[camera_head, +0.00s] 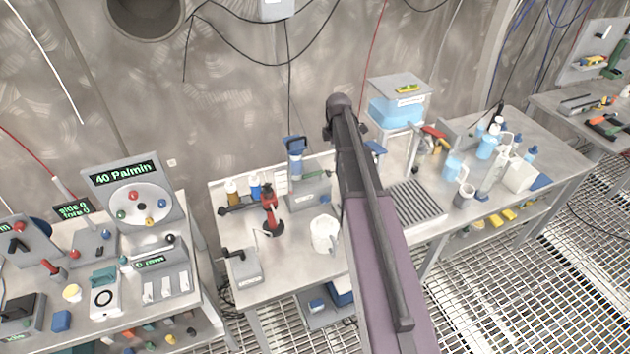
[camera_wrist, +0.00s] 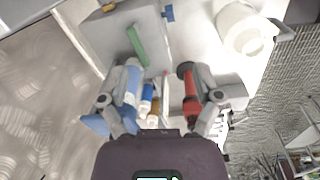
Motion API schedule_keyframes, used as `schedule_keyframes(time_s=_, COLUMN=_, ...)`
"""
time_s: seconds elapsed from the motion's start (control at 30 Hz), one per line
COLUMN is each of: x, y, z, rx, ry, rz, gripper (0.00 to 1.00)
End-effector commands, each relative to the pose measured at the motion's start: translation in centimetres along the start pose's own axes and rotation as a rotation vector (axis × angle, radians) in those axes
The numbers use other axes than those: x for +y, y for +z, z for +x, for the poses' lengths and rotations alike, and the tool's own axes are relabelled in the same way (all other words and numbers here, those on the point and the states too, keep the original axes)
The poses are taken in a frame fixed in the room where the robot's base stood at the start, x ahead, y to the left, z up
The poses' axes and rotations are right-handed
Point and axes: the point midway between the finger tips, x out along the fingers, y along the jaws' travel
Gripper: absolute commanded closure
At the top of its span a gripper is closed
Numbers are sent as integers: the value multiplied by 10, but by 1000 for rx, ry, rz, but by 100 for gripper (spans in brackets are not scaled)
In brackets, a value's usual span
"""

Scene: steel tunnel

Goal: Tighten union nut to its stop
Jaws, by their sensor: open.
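My gripper (camera_wrist: 165,96) is open, its two fingers spread wide in the wrist view. Between or beneath them show a blue-and-white cylinder (camera_wrist: 131,84), small bottles and a red tool (camera_wrist: 187,96); nothing is clearly gripped. In the head view my arm hides the gripper. The blue-topped cylinder (camera_head: 297,160) stands upright behind a grey box (camera_head: 308,192) with a green lever on the middle bench. The red tool (camera_head: 270,208) stands left of that box. I cannot pick out the union nut with certainty in either view.
A white mug (camera_head: 323,234) and a small grey box (camera_head: 242,268) stand near the middle bench's (camera_head: 290,276) front. A blue-filled tank (camera_head: 398,108) and a drain grate (camera_head: 418,203) are to the right. A gauge panel (camera_head: 136,200) stands on the left bench.

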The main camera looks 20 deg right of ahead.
Motion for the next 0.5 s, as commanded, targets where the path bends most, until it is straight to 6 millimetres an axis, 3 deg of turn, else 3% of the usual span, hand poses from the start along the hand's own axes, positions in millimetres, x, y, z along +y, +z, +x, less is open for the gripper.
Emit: schedule_keyframes(time_s=0.5, x=-25, y=-25, z=2, rx=-3, ry=-15, rz=143, gripper=18)
